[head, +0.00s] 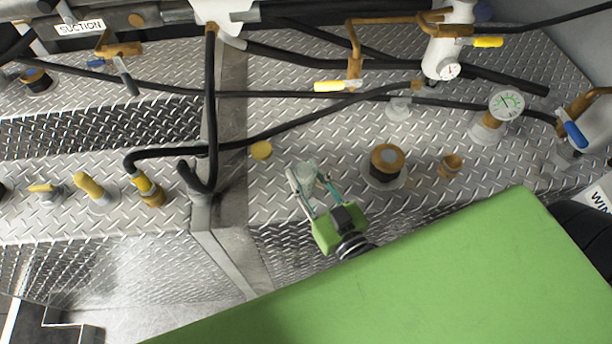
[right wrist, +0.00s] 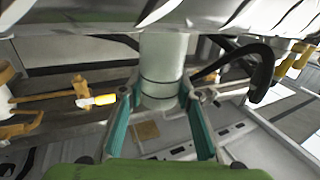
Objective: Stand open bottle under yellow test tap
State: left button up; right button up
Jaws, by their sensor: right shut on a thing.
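A pale translucent bottle (head: 307,168) is between the fingers of my right gripper (head: 310,186), over the tread-plate deck in the head view. The right wrist view shows the bottle (right wrist: 163,70) as a pale cylinder with dark rings, between the teal fingers of the gripper (right wrist: 160,105), which is shut on it. I cannot tell whether its base touches the deck. A tap with a yellow handle (head: 335,86) is up and right of the bottle, apart from it. Another yellow handle (head: 488,42) is at the upper right. My left gripper is not in view.
A round yellow disc (head: 261,150) lies left of the bottle. A brass-topped fitting (head: 387,160) and a small brass cup (head: 451,165) stand to its right. Black hoses (head: 300,122) cross the deck behind it. A gauge (head: 506,104) stands farther right.

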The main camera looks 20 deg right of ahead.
jog(key=shift+f, duration=0.15)
jog(key=shift+f, duration=0.1)
jog(key=o, duration=0.9)
